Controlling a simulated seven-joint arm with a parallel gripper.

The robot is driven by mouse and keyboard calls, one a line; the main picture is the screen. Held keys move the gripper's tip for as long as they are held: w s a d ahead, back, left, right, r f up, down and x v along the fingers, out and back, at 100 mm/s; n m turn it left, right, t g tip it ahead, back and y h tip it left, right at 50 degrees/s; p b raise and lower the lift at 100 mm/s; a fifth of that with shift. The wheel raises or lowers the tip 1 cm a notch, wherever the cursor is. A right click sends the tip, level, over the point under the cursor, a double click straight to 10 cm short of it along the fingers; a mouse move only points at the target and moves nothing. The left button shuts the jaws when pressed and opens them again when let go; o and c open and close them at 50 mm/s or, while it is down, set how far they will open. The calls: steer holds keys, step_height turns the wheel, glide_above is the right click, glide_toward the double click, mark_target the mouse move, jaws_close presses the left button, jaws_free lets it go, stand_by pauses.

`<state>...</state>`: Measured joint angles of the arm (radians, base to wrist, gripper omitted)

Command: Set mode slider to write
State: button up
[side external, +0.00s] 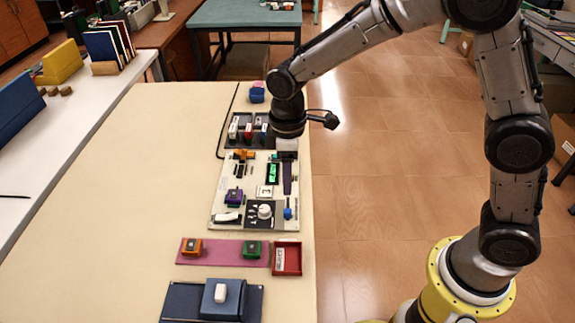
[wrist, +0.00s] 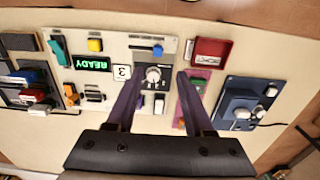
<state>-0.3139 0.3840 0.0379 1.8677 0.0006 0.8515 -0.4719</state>
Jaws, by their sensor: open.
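The control panel (side external: 218,205) lies on the table below my gripper (side external: 288,190). The panel also shows in the wrist view (wrist: 138,62), with a green READY display (wrist: 92,63), a tile marked 3 (wrist: 122,72) and a round white knob (wrist: 153,73). A small blue handle (wrist: 158,50) stands by the knob, and a white rocker-like part (wrist: 158,103) is on its other side. No readable label tells which control is the mode slider. My gripper (wrist: 160,74) is open and empty; its purple fingers appear either side of the knob, apparently above the panel.
A pink strip (side external: 222,252) with orange and green blocks, a red tray (side external: 287,258) and a dark blue box (side external: 190,302) lie nearer the camera. A dark rack (side external: 240,140) with several coloured blocks stands beyond the panel. The table's left part is clear.

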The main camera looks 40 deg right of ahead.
steer(key=shift+r, duration=1.35)
steer(key=s+d+r+m+t, duration=0.1)
steer(key=s+d+r+t, duration=0.1)
steer(key=s+d+r, duration=0.35)
steer(key=s+d+r+m+t, duration=0.2)
steer(key=d+r, duration=0.1)
steer(key=r, duration=0.5)
steer(key=s+d+f+m, duration=0.1)
steer(key=s+d+m, duration=0.1)
steer(key=s, duration=0.5)
steer(key=s+d+f+m+t, duration=0.1)
steer(key=s+m, duration=0.3)
steer(key=s, duration=0.4)
steer(key=shift+d+f+t, duration=0.3)
steer(key=shift+d+f, duration=0.15)
steer(key=shift+d, duration=0.1)
